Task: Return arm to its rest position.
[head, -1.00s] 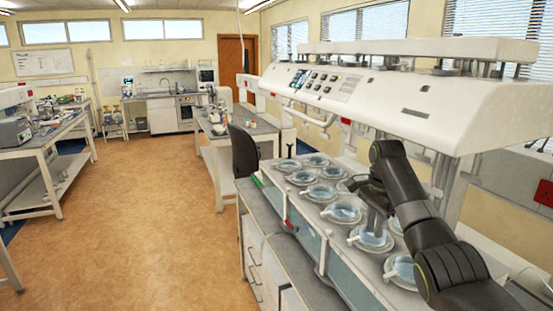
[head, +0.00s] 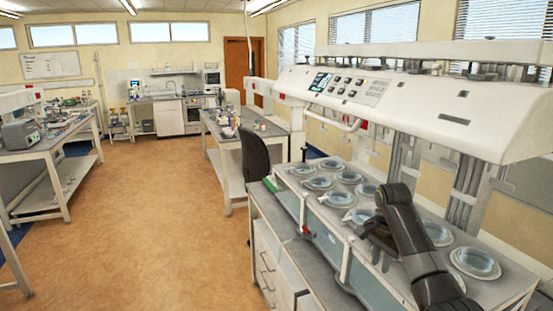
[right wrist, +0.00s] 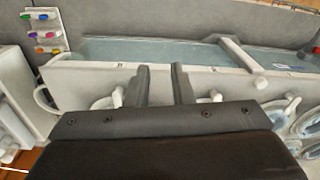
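My right arm (head: 418,245), dark grey, comes in from the lower right in the head view, bent over the white machine's deck. My right gripper (head: 374,236) is low over the round vessels, partly hidden by its own wrist. In the right wrist view its two dark fingers (right wrist: 161,85) stand apart with nothing held between them. Beyond them is the machine's pale front rim (right wrist: 210,82). My left gripper is in neither view.
The white machine's overhanging head (head: 420,100) spans above the deck, on metal posts (head: 468,190). Round vessels (head: 475,262) fill the deck. A dark chair (head: 255,160) and a bench (head: 250,130) stand beyond. Brown floor (head: 150,220) at left is clear.

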